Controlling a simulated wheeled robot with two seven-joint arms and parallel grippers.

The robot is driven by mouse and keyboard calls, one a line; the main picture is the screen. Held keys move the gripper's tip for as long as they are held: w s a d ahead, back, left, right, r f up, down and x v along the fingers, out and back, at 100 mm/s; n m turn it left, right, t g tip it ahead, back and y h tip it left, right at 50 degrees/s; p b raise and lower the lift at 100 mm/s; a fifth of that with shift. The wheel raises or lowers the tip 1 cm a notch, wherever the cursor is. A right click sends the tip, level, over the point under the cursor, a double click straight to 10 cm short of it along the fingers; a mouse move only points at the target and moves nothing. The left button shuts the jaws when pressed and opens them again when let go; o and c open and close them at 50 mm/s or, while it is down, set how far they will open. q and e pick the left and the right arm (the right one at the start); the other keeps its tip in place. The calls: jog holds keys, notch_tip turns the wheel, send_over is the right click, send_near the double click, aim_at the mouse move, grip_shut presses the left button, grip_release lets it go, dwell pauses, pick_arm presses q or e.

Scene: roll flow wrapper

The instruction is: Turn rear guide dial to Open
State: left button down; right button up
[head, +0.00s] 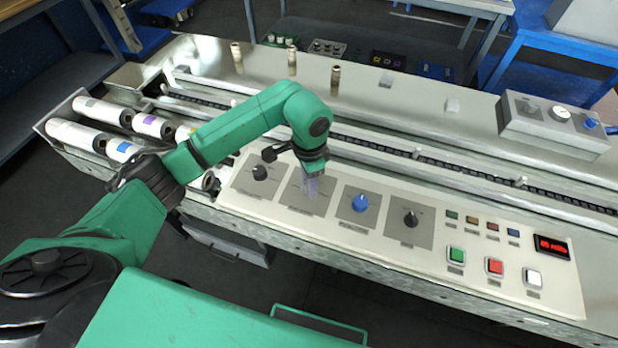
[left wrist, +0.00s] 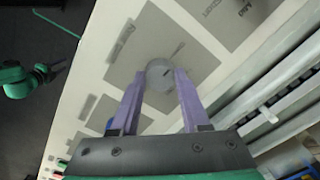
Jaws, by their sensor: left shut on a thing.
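A row of dials on grey plates sits on the pale control panel (head: 455,228). The left gripper (head: 313,190) reaches down to the second plate from the left in the head view and hides most of its dial. In the left wrist view, a round grey dial (left wrist: 160,70) sits between the purple fingertips of the left gripper (left wrist: 161,78), which is shut on it. The labels are too small to read, so I cannot tell which dial is the rear guide dial or its setting.
A black dial (head: 260,172) is left of the gripper; a blue dial (head: 360,202) and another black dial (head: 410,219) are right. Green (head: 457,255), red (head: 494,266) and white (head: 533,277) buttons sit farther right by a red display (head: 552,246). White rolls (head: 100,111) lie at left.

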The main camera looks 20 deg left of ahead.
pick_arm(q)
jog(key=shift+w+r+n, duration=0.2)
jog(key=shift+n, duration=0.2)
jog(key=shift+c, duration=2.2)
grip_release()
jog(key=shift+o, duration=0.3)
jog(key=shift+s+f, duration=0.1)
